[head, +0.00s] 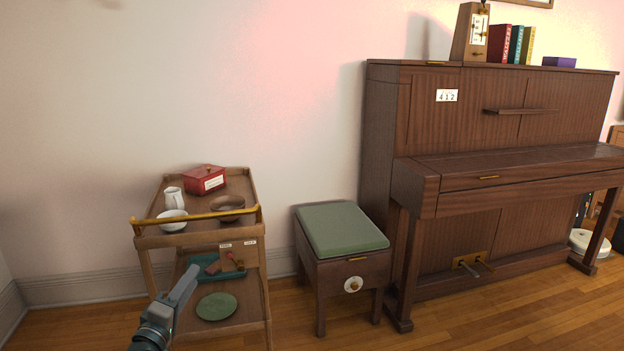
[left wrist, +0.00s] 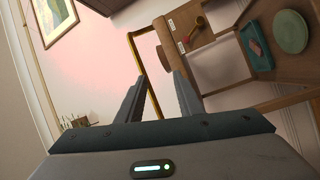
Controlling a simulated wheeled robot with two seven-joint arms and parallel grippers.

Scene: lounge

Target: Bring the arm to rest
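My left gripper (head: 190,278) is in the lower left of the head view, in front of the serving trolley (head: 147,238). In the left wrist view its two fingers (left wrist: 158,82) stand apart with nothing between them, so it is open and empty. The trolley also shows beyond the fingers in the left wrist view (left wrist: 225,75). My right gripper is not in view.
The trolley carries a red box (head: 205,180), a white jug (head: 174,198), two bowls, a teal tray (head: 203,276) and a green plate (head: 217,306). A green-topped stool (head: 342,230) and a piano (head: 430,120) stand to the right. Floor in front of them is clear.

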